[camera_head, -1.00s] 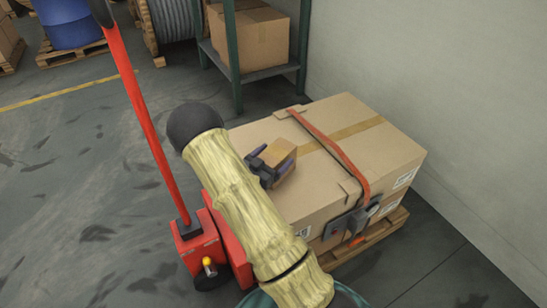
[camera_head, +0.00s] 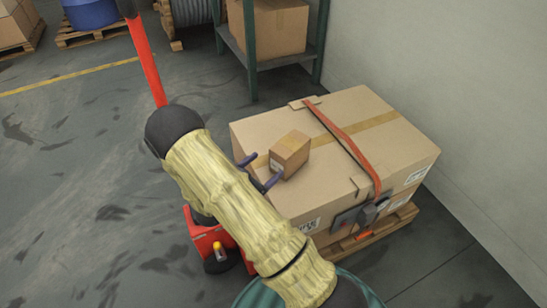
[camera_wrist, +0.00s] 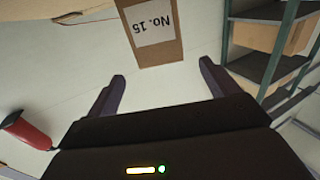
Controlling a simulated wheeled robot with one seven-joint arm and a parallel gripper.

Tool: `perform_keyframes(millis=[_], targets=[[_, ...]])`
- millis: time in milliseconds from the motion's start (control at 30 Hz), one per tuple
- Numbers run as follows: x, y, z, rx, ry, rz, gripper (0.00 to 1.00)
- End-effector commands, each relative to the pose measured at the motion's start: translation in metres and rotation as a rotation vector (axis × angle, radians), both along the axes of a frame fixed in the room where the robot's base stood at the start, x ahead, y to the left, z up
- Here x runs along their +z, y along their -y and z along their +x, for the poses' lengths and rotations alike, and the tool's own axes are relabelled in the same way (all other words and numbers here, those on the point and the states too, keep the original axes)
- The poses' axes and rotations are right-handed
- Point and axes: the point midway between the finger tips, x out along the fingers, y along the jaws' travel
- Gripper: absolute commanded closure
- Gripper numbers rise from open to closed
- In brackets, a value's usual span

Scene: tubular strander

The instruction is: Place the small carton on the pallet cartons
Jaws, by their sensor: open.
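The small carton (camera_head: 290,153) is a brown box standing on top of the large strapped pallet cartons (camera_head: 385,150), near their left part. In the wrist view the small carton (camera_wrist: 152,38) shows a white "No. 15" label, upside down in the picture. My gripper (camera_head: 268,165) is open and empty, just to the left of the small carton. In the wrist view my gripper (camera_wrist: 162,70) has its two fingers spread wide, and the carton is beyond the fingertips, apart from them. My arm hides part of the pallet cartons' left side.
An orange strap (camera_head: 345,140) crosses the pallet cartons. A red pallet jack (camera_head: 205,240) stands at their left. A green shelf (camera_head: 262,62) with a carton (camera_head: 275,25) is behind, and a pale wall (camera_head: 440,70) is at the right.

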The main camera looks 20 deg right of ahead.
Motion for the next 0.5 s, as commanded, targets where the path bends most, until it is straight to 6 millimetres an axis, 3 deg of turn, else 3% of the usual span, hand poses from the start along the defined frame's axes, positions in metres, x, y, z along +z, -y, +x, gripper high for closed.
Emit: perform_keyframes(millis=[500], targets=[[0.0001, -0.0078, -0.0039, -0.001, 0.001, 0.000, 0.13]])
